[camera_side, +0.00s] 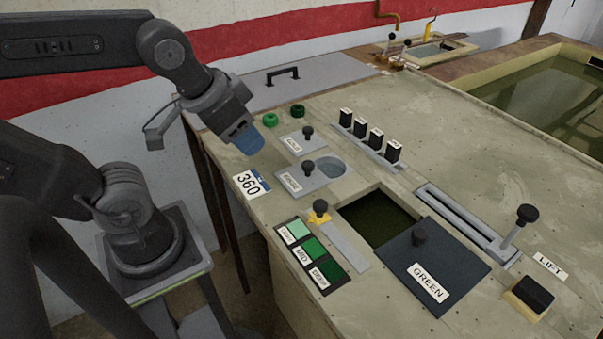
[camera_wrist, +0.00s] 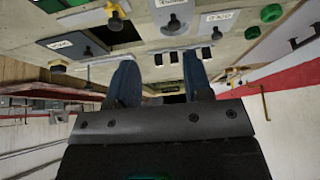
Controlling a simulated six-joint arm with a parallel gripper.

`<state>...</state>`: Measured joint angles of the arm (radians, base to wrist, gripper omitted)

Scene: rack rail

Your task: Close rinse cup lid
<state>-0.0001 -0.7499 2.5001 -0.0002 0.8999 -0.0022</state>
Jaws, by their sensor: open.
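The rinse cup lid (camera_side: 299,180) is a grey plate with a black knob and a small white label, too small to read surely in the side view. It lies to the left of the round cup opening (camera_side: 332,165), which shows uncovered for the most part. The lid also appears upside down near the top of the wrist view (camera_wrist: 160,18). My gripper (camera_side: 248,140) has blue fingers and hangs in the air left of the lid, apart from it. In the wrist view, the fingers (camera_wrist: 161,78) are spread with nothing between them.
A second small knobbed lid (camera_side: 296,145) and green discs (camera_side: 270,120) lie behind. Black switches (camera_side: 369,137) stand to the right. The GREEN lid (camera_side: 440,265) lies beside a dark square opening (camera_side: 375,218). A yellow-based knob (camera_side: 320,212) stands in front.

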